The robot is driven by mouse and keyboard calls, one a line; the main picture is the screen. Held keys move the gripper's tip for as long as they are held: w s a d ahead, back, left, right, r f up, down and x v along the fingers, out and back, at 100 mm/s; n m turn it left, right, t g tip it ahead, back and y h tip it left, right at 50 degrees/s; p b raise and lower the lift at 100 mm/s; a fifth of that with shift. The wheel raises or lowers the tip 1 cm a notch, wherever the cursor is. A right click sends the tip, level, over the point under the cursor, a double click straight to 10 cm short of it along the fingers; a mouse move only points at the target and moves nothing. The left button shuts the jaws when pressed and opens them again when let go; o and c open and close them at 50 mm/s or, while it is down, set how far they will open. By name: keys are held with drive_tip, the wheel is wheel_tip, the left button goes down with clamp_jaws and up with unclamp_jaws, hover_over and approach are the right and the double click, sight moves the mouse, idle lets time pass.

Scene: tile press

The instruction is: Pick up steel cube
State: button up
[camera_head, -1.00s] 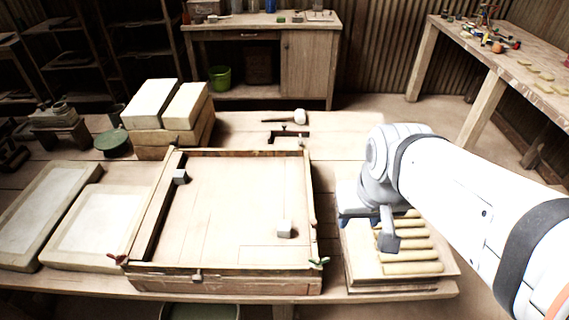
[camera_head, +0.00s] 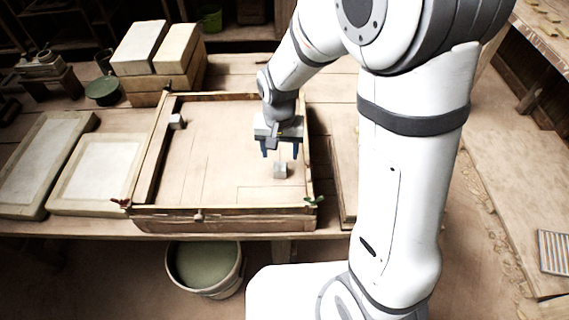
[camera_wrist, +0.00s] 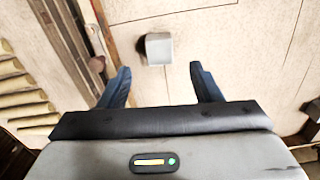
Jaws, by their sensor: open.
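A small grey metal-looking cube (camera_head: 281,171) sits on the wooden board inside the shallow wooden frame (camera_head: 240,212), toward its front right. The wrist view shows this cube (camera_wrist: 159,49) just beyond the fingertips, near the middle of the gap. A second small grey cube (camera_head: 177,121) lies at the left side of the frame; I cannot tell from looks alone which is steel. My gripper (camera_head: 280,151) points down over the board with blue fingers apart and nothing between them. It is open in the wrist view (camera_wrist: 160,69) too, apart from the cube.
Stacked pale blocks (camera_head: 140,48) stand behind left; two shallow trays (camera_head: 60,207) lie left. A bucket (camera_head: 216,291) stands below the front edge. The board around the front-right cube is clear.

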sight(280, 166)
drive_tip(key=f, duration=0.6)
drive_tip(key=shift+s+f+p, duration=0.25)
drive_tip(key=shift+f+p, duration=0.1)
drive_tip(key=shift+p, duration=0.05)
clamp_jaws()
